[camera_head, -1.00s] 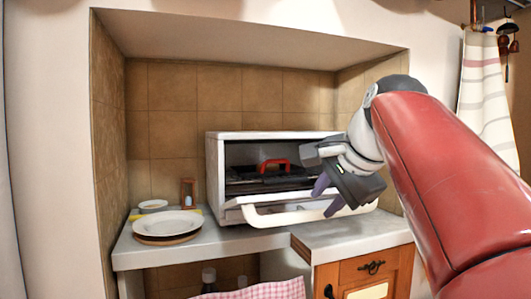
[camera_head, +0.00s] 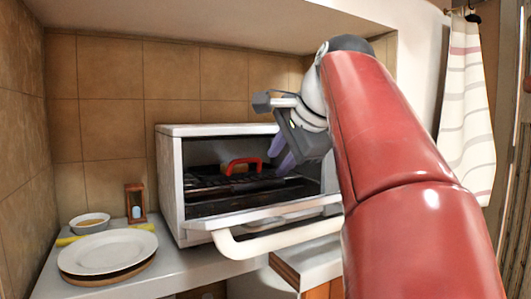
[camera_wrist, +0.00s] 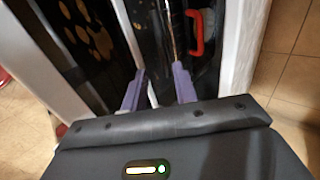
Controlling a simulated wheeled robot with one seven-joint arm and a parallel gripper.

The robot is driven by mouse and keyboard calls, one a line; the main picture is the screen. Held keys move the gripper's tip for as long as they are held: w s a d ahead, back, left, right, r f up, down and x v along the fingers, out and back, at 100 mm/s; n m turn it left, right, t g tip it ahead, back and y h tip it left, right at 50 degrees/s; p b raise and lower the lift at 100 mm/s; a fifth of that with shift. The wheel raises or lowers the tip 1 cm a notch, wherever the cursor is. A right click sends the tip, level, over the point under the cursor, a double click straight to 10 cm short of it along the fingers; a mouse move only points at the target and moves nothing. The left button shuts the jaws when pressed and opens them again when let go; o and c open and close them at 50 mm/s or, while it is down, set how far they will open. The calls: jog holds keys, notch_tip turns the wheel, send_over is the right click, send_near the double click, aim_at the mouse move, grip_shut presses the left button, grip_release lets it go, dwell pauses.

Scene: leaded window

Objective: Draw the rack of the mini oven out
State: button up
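The mini oven (camera_head: 170,190) is a white box on the counter with its front door (camera_head: 270,215) folded down and a pale curved handle (camera_head: 270,243) along the door's front edge. Inside, a dark wire rack (camera_head: 205,184) shows, with a red handle (camera_head: 244,163) above it. The red handle also shows in the wrist view (camera_wrist: 197,35). My gripper (camera_head: 283,158) is in front of the right part of the oven opening, above the lowered door. In the wrist view my gripper (camera_wrist: 159,85) has its purple fingers apart, with nothing seen between them. My arm hides the oven's right side.
A white plate (camera_head: 108,250) on a round board, a small bowl (camera_head: 89,222) and an hourglass (camera_head: 136,203) stand left of the oven. The tiled back wall (camera_head: 110,110) is close behind. A striped cloth (camera_head: 465,110) hangs at the right.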

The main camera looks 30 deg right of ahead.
aim_at(261, 183)
jog(key=shift+w+f, duration=0.2)
jog(key=shift+w, duration=0.3)
jog(key=b+x, duration=0.3)
jog(key=x, duration=0.3)
jog(key=shift+f, duration=0.25)
jog(key=shift+b+x, duration=0.4)
jog(key=shift+x, duration=1.65)
jog(key=shift+w, duration=0.1)
jog(key=shift+c, duration=0.2)
jog(key=shift+f, duration=0.1)
grip_shut()
